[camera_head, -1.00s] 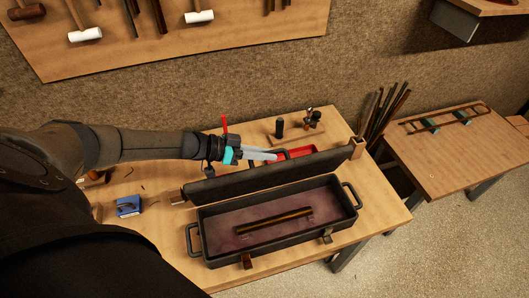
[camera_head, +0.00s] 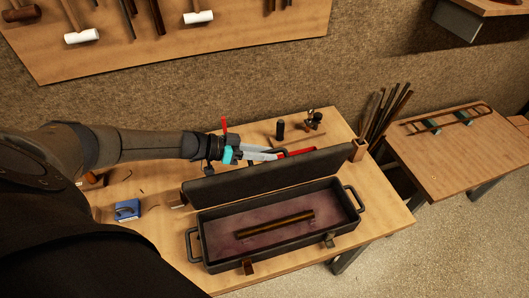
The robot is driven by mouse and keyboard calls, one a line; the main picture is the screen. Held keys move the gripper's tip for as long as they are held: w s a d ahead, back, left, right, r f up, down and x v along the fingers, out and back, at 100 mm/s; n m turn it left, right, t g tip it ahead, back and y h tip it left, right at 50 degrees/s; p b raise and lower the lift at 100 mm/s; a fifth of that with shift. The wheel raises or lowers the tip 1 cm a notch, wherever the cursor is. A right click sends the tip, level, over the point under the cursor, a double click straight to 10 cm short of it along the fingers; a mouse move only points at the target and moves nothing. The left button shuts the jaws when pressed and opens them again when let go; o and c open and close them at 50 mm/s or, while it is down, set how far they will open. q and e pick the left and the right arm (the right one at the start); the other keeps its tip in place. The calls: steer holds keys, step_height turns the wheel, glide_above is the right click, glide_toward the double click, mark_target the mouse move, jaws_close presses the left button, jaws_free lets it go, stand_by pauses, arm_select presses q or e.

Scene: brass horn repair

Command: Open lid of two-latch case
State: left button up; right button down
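The black two-latch case (camera_head: 225,258) stands on the wooden bench with its lid (camera_head: 265,176) raised. The lid is tilted up along the back edge, leaving the inside exposed. A dark brown rod lies on the purple lining (camera_head: 255,241). Two brown latches hang at the front, a left one (camera_head: 247,267) and a right one (camera_head: 329,241). My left gripper (camera_head: 268,154), turquoise with pale fingers, is just behind the lid's upper edge. Its fingers are too small and partly hidden to show whether they are open or touching the lid. My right gripper is out of view.
Behind the lid are a red tray (camera_head: 298,153), a black cylinder (camera_head: 280,130) and a small dark tool (camera_head: 313,121). A blue block (camera_head: 127,209) lies left of the case. Upright rods (camera_head: 386,112) stand at right. The bench's front right is clear.

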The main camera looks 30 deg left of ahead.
arm_select(q)
steer(key=shift+s+a, duration=0.1)
steer(key=v, duration=1.5)
steer(key=shift+b, duration=0.3)
